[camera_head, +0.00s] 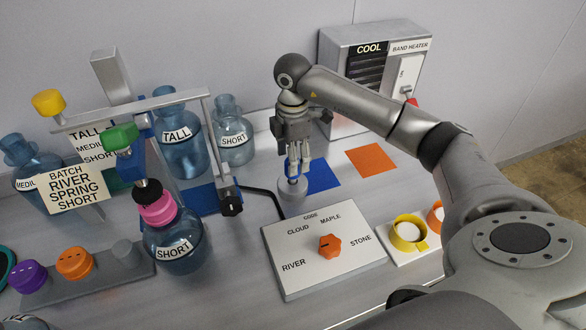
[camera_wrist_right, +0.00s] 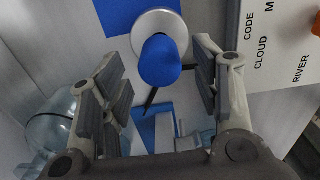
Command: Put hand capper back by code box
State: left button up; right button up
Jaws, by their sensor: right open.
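The hand capper (camera_head: 293,190), a grey disc with a blue handle, stands upright on the table beside the code box (camera_head: 278,276), at the edge of a blue square (camera_head: 320,178). My right gripper (camera_head: 292,165) points down over it. In the right wrist view the capper's blue handle (camera_wrist_right: 160,60) lies between the open fingers (camera_wrist_right: 160,85), with space on both sides. The code box is white, with an orange knob and the words RIVER, CLOUD, MAPLE and STONE. My left gripper is not in view.
A band heater (camera_head: 375,75) stands behind, with an orange square (camera_head: 371,160) in front. A jug with a pink collar (camera_head: 174,245) stands under a metal frame at left. Other blue jugs stand behind. A tray with yellow and orange rings (camera_head: 410,250) is right of the code box.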

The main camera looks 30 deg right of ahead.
notch_tip(320, 180, up, 8)
jog(key=shift+f+b, duration=0.2)
jog(key=shift+b, duration=0.6)
jog(key=shift+s+f, duration=0.1)
